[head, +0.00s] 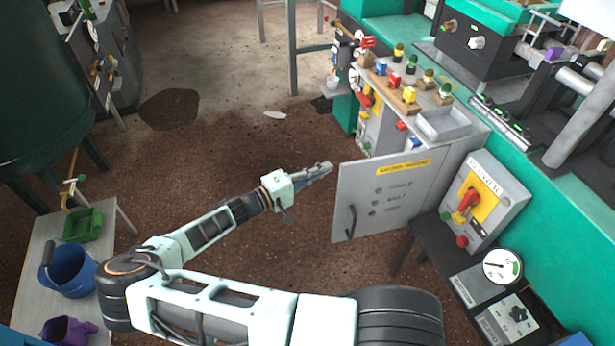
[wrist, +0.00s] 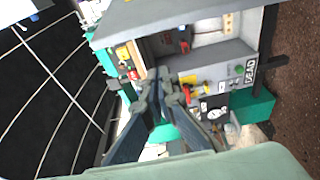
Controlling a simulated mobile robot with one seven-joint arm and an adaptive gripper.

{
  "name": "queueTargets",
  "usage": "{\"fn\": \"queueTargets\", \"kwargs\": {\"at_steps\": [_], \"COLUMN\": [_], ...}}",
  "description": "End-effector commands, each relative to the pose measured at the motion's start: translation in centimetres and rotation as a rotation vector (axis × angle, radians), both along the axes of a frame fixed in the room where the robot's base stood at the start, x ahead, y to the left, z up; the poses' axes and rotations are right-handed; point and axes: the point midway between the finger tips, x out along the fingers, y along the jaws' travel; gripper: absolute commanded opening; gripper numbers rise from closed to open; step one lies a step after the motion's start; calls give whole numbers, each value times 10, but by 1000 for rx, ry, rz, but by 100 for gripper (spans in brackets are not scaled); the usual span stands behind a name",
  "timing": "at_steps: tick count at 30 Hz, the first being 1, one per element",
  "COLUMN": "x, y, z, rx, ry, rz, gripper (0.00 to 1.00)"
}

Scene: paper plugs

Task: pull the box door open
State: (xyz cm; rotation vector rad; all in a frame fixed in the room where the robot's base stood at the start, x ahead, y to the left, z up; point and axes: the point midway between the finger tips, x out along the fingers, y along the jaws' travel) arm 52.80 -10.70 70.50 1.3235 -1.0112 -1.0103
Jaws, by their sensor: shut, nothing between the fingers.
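The box door (head: 390,195) is a grey panel with a yellow label and a dark bar handle (head: 351,221) near its lower left edge. It stands swung out from the grey box (head: 475,138), and coloured parts inside the box show to the left of it. My gripper (head: 327,167) is shut and empty, beside the door's upper left edge. I cannot tell whether it touches the door. In the wrist view the shut fingers (wrist: 165,80) point towards the box, whose open inside (wrist: 210,33) shows beyond them.
A power switch box (head: 487,200) with a red lever and a round gauge (head: 502,266) lie right of the door. Several coloured plugs stand on the box top. A small table (head: 38,285) with a blue bucket (head: 68,270) is at the left. The floor left of my gripper is clear.

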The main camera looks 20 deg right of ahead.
Motion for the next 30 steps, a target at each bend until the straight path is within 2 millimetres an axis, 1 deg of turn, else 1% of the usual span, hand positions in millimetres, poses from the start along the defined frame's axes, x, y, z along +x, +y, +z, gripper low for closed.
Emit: {"fn": "queueTargets", "kwargs": {"at_steps": [1,2,3,6,9,12,30], "x": [2,0,-8,-21,-31,-36,-39], "y": [-12,-13,-9,-8,-8,-7,-7], "z": [0,0,0,1,0,0,0], "rx": [-2,-1,-1,-1,0,0,1], "ry": [0,2,2,2,1,0,0], "rz": [-4,-1,2,2,1,1,0], "gripper": [0,0,0,0,0,0,0]}}
